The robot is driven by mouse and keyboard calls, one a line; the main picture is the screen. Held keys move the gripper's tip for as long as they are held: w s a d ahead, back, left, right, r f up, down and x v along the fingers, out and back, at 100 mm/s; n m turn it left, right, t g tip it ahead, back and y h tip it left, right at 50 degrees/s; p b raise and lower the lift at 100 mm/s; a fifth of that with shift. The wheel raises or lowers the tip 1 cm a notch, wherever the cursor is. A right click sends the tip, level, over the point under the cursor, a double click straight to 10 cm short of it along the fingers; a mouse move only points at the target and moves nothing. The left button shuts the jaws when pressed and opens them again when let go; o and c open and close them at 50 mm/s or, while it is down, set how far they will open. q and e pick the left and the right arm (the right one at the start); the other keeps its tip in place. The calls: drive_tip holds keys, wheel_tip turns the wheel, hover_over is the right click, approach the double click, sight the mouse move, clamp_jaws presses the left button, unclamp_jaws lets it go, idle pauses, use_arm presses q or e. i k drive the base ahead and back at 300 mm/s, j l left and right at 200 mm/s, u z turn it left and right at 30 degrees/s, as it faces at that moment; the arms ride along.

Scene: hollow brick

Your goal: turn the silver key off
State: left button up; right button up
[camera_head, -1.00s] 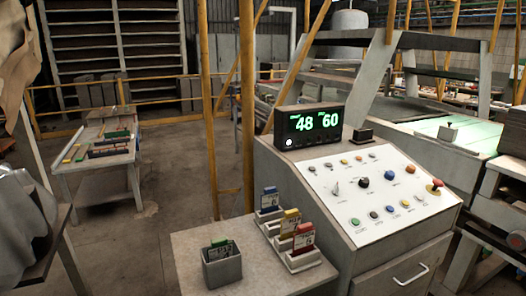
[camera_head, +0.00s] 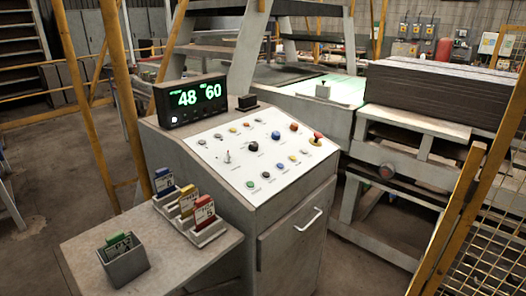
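The silver key (camera_head: 227,157) stands on the left part of the white control panel (camera_head: 240,186), on top of a grey console. It is small, and its exact turn position is hard to tell. Right of it on the panel are a black knob (camera_head: 253,146), a blue button (camera_head: 276,135) and a red mushroom button (camera_head: 317,136). Several small coloured buttons sit in rows around them. A black display (camera_head: 192,99) behind the panel shows green digits 48 and 60. Neither of my grippers is in view.
A low grey table (camera_head: 82,246) at the console's left holds a grey box (camera_head: 124,262) with a green card and a rack (camera_head: 190,222) of blue, yellow and red cards. Yellow posts stand behind. A yellow mesh fence (camera_head: 490,215) stands at right. Floor at far left is open.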

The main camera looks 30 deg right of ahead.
sight(228, 160)
drive_tip(key=l, duration=1.7)
